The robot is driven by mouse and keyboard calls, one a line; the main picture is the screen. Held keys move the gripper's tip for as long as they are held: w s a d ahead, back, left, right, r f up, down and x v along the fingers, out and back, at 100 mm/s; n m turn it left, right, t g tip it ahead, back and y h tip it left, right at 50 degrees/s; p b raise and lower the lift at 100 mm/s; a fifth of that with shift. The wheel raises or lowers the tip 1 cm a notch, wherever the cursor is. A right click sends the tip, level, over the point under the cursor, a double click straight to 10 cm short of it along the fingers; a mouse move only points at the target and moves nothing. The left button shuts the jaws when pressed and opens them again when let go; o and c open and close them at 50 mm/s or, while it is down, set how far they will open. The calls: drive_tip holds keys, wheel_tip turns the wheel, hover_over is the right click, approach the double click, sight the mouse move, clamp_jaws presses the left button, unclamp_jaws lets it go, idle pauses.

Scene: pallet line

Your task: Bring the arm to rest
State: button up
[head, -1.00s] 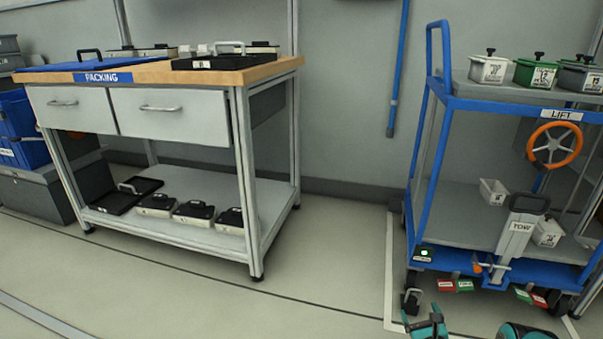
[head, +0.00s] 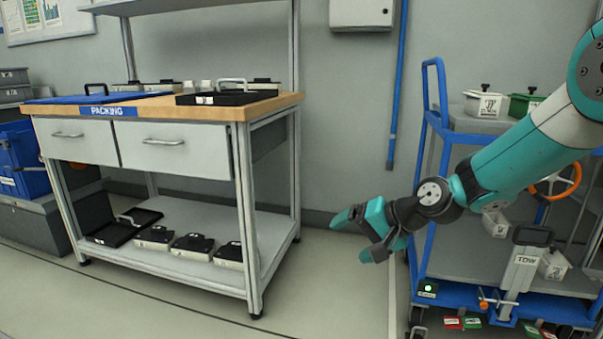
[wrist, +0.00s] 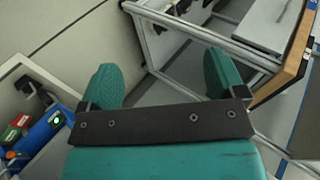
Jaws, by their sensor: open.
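My gripper (head: 352,232) is open and empty. In the head view it hangs in the air between the packing bench and the blue cart, with my teal arm reaching in from the right. In the wrist view its two teal fingers (wrist: 160,82) stand wide apart with nothing between them. Beyond them lie the floor and the bench frame.
The packing bench (head: 180,143) with drawers stands at the left, carrying trays and lidded boxes. The blue cart (head: 427,160) stands at the right, partly hidden behind my arm. A blue pole (head: 398,85) stands by the wall. The floor between bench and cart is clear.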

drive_tip(key=s+d+r+n+g+h, duration=0.1)
drive_tip(key=s+r+n+g+h, duration=0.15)
drive_tip(key=s, duration=0.75)
drive_tip(key=s+d+r+n+g+h, duration=0.15)
drive_tip(key=s+n, duration=0.25)
drive_tip(key=s, duration=0.7)
drive_tip(key=s+d+r+n+g+h, duration=0.1)
drive_tip(key=s+d+r+n, duration=0.2)
drive_tip(key=s, duration=0.7)
wheel_tip(320, 180, up, 38)
drive_tip(key=a+p, duration=0.1)
drive_tip(key=p, duration=3.7)
drive_tip(key=shift+n, duration=0.35)
drive_tip(key=shift+a+f, duration=0.1)
